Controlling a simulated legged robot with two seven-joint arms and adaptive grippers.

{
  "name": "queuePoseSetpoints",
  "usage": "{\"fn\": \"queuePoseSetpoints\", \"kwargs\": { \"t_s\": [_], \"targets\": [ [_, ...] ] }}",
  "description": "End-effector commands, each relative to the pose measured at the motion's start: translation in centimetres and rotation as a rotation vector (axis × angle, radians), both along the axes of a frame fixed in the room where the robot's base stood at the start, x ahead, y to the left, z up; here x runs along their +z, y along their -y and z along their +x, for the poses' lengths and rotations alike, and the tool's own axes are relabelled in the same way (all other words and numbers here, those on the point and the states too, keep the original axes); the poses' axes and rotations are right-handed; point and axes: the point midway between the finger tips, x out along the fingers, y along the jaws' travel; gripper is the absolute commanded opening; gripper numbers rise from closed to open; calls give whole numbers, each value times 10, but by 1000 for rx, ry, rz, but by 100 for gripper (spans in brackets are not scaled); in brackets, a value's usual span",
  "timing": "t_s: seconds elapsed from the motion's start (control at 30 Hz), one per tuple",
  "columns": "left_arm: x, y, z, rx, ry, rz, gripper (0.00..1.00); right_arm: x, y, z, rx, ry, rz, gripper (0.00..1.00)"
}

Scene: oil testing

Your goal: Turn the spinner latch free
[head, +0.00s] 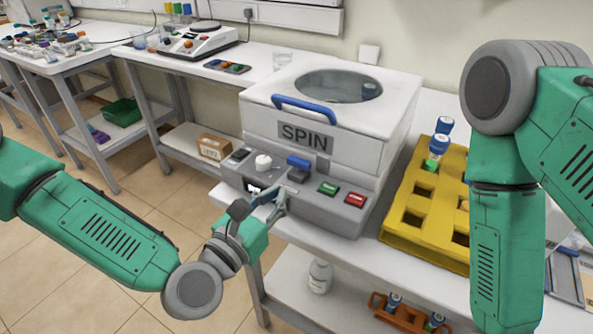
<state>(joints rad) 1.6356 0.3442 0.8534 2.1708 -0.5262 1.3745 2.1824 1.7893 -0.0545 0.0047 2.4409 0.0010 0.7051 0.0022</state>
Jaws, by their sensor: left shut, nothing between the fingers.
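The white spinner (262,98) stands on the bench with its lid down, marked SPIN, with a blue handle (305,108) on the lid. Its grey front panel (345,215) carries a white knob (263,161), a blue-topped lever piece (298,162), a green button (328,188) and a red button (355,199). Which part is the latch I cannot tell for sure. My left gripper (277,200) is shut and empty, just in front of the panel below the knob. Whether its fingertips touch the panel is unclear. My right gripper is outside the picture; only its arm shows.
A yellow rack (408,190) with blue-capped vials (438,146) stands right of the spinner, partly behind my right arm. A hot plate (199,42) and a small dark tray (227,66) are at the back left. A white bottle (320,276) stands on the lower shelf.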

Motion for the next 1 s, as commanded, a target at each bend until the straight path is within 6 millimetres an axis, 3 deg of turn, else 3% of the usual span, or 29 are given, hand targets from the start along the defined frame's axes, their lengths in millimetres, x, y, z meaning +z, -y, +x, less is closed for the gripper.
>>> {"fn": "queuePoseSetpoints", "kwargs": {
  "t_s": [0.2, 0.4, 1.0],
  "targets": [
    [1, 25, 36, 0, 3, 2, 0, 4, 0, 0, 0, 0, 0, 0],
    [0, 37, 55, 0, 2, 2, 0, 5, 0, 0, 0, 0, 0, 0],
    [-1, 42, 58, 10, 0, 1, 0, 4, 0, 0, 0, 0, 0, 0]
  ]
}}
